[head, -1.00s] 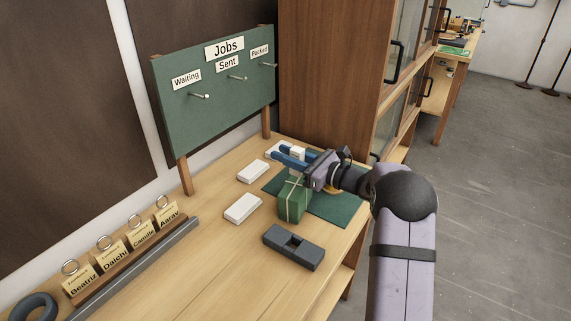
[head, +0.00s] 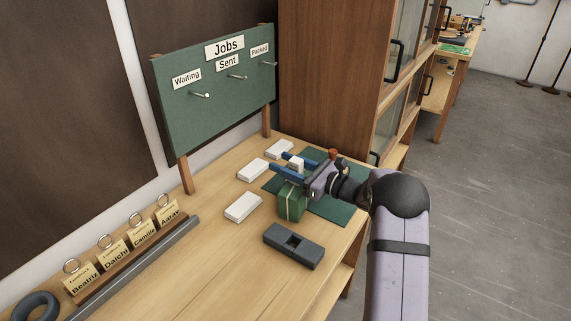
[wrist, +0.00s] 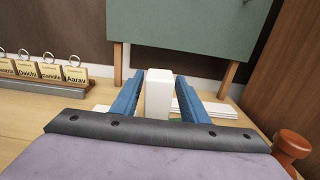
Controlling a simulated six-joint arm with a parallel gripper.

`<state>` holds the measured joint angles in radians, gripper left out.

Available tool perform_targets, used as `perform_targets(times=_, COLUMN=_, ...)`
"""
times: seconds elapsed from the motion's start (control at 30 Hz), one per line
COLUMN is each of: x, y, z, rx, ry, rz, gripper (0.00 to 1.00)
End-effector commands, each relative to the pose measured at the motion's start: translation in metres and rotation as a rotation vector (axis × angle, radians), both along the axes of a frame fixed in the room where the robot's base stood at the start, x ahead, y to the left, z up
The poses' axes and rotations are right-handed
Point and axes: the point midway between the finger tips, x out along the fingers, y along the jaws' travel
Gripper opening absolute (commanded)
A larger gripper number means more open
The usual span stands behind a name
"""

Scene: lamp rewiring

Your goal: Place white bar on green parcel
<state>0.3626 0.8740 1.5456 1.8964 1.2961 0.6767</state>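My gripper (head: 283,163) has two blue fingers. It is shut on a white bar (head: 297,162), which sits between the fingers; it also shows in the wrist view (wrist: 159,93), upright between the blue fingers (wrist: 157,84). The green parcel (head: 291,203), tied with pale string, stands on the table at the near edge of a dark green mat (head: 331,209). My gripper and the held bar are above and behind the parcel, and the gripper partly covers its top. The bar appears apart from the parcel.
A dark grey slotted block (head: 293,246) lies in front of the parcel. A reddish-brown knobbed object (wrist: 291,145) stands close on the right. The Jobs board (head: 215,95) and cabinet (head: 325,75) stand behind.

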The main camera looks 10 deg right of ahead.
Motion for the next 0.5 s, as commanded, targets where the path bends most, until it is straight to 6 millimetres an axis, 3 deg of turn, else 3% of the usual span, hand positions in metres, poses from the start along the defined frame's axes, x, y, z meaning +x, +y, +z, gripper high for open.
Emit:
perform_targets(times=0.23, x=-0.002, y=-0.003, z=0.001, rx=0.000, ry=0.000, rz=-0.001, gripper=0.40)
perform_targets(times=0.5, x=-0.029, y=-0.031, z=-0.001, rx=0.000, ry=0.000, rz=-0.005, gripper=0.40)
